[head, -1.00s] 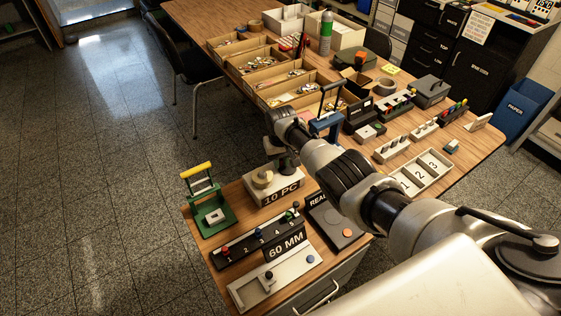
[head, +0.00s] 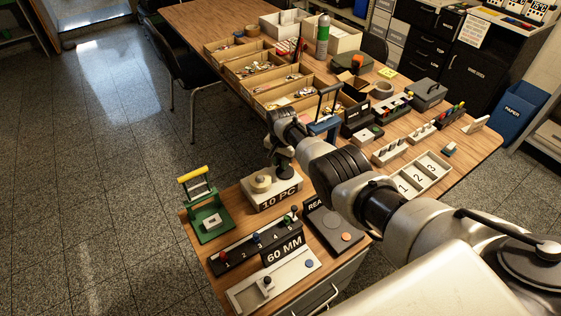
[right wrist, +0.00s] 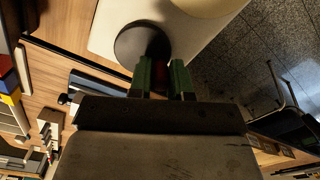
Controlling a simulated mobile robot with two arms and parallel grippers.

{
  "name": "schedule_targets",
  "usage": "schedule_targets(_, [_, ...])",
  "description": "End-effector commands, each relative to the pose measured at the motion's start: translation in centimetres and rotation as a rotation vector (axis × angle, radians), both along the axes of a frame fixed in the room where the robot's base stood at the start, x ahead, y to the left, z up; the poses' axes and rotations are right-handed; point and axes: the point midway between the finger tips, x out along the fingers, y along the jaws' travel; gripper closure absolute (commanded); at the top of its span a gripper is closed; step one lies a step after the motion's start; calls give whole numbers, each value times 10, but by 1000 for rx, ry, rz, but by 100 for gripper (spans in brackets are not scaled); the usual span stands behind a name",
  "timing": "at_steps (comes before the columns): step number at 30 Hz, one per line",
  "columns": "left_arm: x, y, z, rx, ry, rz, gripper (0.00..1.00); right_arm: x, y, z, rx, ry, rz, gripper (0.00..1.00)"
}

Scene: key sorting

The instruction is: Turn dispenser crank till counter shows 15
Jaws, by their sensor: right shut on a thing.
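The dispenser, a white box lettered "10 PC" (head: 272,192), stands on the near end of the wooden table, with a beige round part on top. My right gripper (head: 284,166) is at its back right edge, partly hidden by its own wrist. In the right wrist view, its green fingers (right wrist: 162,76) point at a dark round disc (right wrist: 138,42) against the white box (right wrist: 105,30). The fingers are shut on a dark, partly reddish piece by the disc, taken to be the crank knob; it is mostly hidden. My left gripper is not in view.
A green press with a yellow handle (head: 196,176) stands left of the dispenser. A black numbered strip (head: 240,250) and a "60 MM" tray (head: 240,296) lie in front. A dark plate (head: 326,228) is at the right, under my arm. Wooden trays (head: 245,68) stand behind.

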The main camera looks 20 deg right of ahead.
Motion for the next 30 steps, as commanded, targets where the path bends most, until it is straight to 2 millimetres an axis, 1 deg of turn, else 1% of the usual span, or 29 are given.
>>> schedule_targets(9, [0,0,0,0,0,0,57,2,-2,2,0,-6,-74,100])
schedule_targets(21, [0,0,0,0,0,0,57,2,-2,2,0,-6,-79,100])
schedule_targets(22, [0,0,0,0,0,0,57,2,-2,2,0,-6,-79,80])
schedule_targets(24, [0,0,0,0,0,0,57,2,-2,2,-1,-5,-79,69])
schedule_targets(27, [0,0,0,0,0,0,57,1,-2,1,0,-4,-79,56])
schedule_targets(30, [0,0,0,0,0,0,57,1,-2,1,0,-2,-79,56])
